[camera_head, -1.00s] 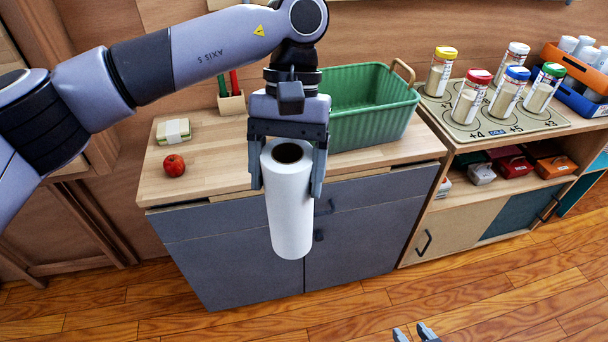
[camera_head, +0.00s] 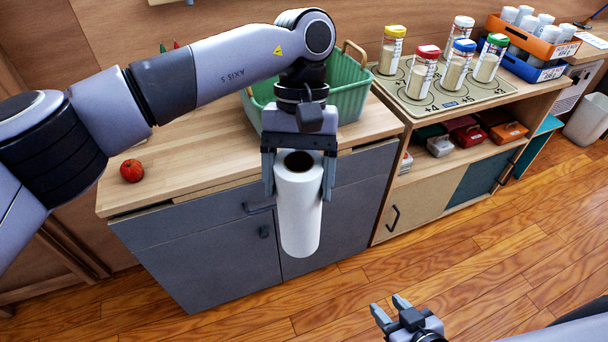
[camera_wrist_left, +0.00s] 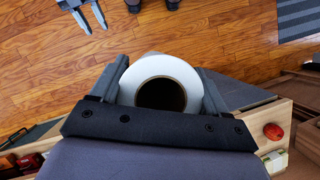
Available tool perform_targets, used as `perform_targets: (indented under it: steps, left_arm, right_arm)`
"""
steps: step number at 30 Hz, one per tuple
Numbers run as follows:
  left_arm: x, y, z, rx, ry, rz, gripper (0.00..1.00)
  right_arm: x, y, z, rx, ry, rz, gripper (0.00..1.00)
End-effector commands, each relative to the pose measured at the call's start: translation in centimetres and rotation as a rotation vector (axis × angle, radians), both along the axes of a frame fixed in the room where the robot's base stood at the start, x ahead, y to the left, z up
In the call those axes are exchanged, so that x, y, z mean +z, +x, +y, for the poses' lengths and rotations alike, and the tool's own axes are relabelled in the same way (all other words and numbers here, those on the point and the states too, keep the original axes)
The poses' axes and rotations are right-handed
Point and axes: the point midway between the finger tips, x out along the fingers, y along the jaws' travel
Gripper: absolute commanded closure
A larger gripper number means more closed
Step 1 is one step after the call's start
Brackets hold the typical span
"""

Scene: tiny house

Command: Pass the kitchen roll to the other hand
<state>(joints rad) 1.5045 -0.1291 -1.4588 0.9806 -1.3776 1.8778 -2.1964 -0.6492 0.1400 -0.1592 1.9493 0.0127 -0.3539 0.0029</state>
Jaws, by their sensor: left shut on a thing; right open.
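The white kitchen roll (camera_head: 299,215) hangs upright in my left gripper (camera_head: 299,185), in front of the counter's front edge. The left gripper's fingers are shut on either side of the roll's upper part. In the left wrist view the roll (camera_wrist_left: 160,72) shows end-on with its dark core, between the two fingers (camera_wrist_left: 160,85). My right gripper (camera_head: 391,312) is open and empty, low at the bottom of the head view, to the right of the roll and apart from it. The right gripper also shows at the top left of the left wrist view (camera_wrist_left: 86,18).
The wooden counter (camera_head: 190,165) holds a red apple (camera_head: 131,171) and a green basket (camera_head: 350,88) behind my left arm. A shelf unit at the right bears a mat (camera_head: 400,92) with several capped jars. The wooden floor (camera_head: 340,290) between the grippers is clear.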

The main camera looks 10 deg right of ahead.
Motion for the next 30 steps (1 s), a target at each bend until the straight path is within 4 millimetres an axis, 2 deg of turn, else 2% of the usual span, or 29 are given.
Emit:
perform_targets:
  steps: [12,18,23,30]
  left_arm:
    - [2.9,-1.0,7.6,-0.303,-0.001,-0.002,0.74]
    - [3.8,-1.3,9.9,-0.401,0.0,-0.002,0.74]
    - [3.7,-1.4,10.3,-0.448,0.0,0.0,0.74]
    - [1.7,-0.7,8.3,-0.621,0.0,0.003,0.74]
  right_arm:
    - [0.0,0.0,0.0,0.0,0.0,0.0,0.57]
    - [0.0,0.0,0.0,0.0,0.0,0.0,0.57]
    - [0.0,0.0,0.0,0.0,0.0,0.0,0.57]
    - [0.0,0.0,0.0,0.0,0.0,0.0,0.57]
